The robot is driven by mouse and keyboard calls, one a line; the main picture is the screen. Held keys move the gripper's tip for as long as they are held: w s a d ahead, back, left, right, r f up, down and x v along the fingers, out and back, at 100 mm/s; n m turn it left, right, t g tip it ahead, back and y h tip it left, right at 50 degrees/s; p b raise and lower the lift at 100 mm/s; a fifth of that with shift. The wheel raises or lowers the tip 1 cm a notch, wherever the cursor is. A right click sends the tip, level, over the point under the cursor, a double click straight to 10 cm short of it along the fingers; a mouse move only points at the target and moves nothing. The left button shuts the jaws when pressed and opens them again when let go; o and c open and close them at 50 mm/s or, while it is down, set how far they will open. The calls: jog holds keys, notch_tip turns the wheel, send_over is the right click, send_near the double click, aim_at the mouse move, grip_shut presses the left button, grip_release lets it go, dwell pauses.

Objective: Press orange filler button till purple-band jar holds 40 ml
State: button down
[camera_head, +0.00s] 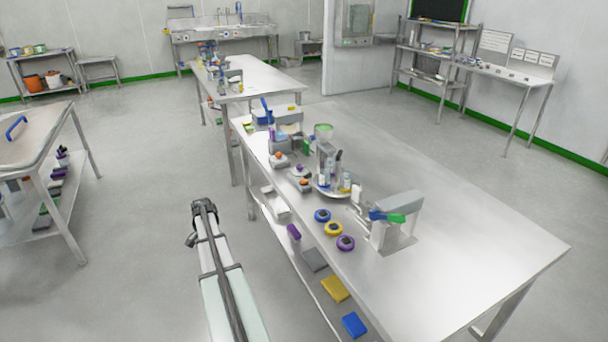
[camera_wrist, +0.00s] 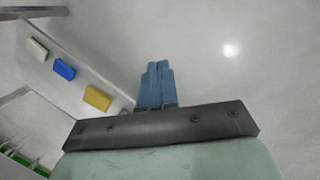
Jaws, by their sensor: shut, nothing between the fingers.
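My gripper (camera_wrist: 155,66) shows in the wrist view with its two blue fingers together and nothing between them. In the head view my arm is left of the long steel table (camera_head: 480,262), and the fingers cannot be made out. Orange buttons show on two small grey units at the table's left edge, one farther back (camera_head: 278,155) and one nearer (camera_head: 304,182). I cannot tell which is the filler's. A purple-ringed round item (camera_head: 345,243) stands near the front left edge; I cannot tell whether it is the purple-band jar. No fill level is readable.
Blue (camera_head: 322,215) and yellow (camera_head: 333,229) ringed items line the edge beside the purple one. A grey stand (camera_head: 397,222) with blue and green parts is to their right. A clear-topped column (camera_head: 323,140) stands behind. The table's right side is bare.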

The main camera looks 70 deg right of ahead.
jog(key=s+d+r+m, duration=0.2)
jog(key=s+d+r, duration=0.1)
jog(key=d+r, duration=0.65)
notch_tip(320, 180, up, 26)
jog(key=f+m+t+h, duration=0.1)
jog(key=m+t+h, duration=0.1)
jog(key=m, duration=0.6)
send_over(304, 180)
jog(key=shift+r, duration=0.25)
notch_tip(304, 180, down, 14)
